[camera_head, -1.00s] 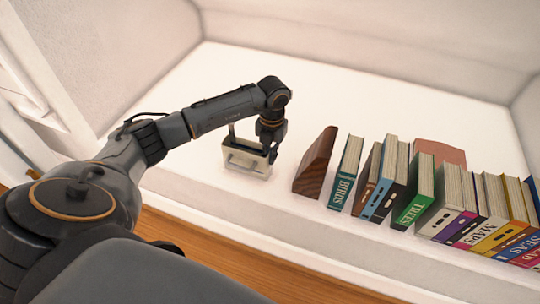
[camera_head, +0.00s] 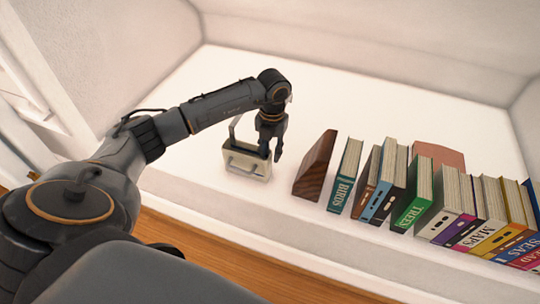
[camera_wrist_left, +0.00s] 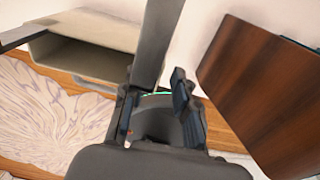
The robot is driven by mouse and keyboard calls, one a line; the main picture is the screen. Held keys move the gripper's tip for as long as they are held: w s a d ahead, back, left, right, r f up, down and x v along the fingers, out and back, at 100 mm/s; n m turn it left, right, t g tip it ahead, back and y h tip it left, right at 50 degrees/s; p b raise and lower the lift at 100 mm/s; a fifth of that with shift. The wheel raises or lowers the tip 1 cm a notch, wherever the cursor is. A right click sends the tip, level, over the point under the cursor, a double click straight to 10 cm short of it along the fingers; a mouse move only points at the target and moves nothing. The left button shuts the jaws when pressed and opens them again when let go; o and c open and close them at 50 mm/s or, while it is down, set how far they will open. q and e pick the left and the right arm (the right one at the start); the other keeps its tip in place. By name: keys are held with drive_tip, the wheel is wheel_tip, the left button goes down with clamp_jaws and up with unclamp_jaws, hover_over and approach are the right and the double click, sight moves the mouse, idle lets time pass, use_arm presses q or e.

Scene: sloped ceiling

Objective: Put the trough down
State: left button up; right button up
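The trough (camera_head: 246,163) is a cream, open box with a small front handle and a thin upright grey bar. It appears to rest upright on the white ledge, left of the books. In the left wrist view the trough (camera_wrist_left: 95,45) shows at upper left, its dark hollow facing me. My left gripper (camera_head: 271,153) is at the trough's right end, its fingers spread apart. In the left wrist view the left gripper (camera_wrist_left: 158,110) has nothing visible between its fingers. I cannot tell whether a finger still touches the trough. My right gripper is not in view.
A dark wooden wedge (camera_head: 315,165) stands just right of the gripper, leading a row of several books (camera_head: 415,190). The white ledge (camera_head: 340,100) is clear behind. Its front edge drops to a wooden floor (camera_head: 215,247).

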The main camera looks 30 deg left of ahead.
use_arm(q)
wheel_tip(320, 180, up, 9)
drive_tip(key=p, duration=0.1)
drive_tip(key=shift+w+r, duration=0.15)
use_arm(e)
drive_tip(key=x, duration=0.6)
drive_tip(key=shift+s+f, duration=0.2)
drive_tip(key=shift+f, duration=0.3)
use_arm(q)
drive_tip(key=shift+d, duration=0.1)
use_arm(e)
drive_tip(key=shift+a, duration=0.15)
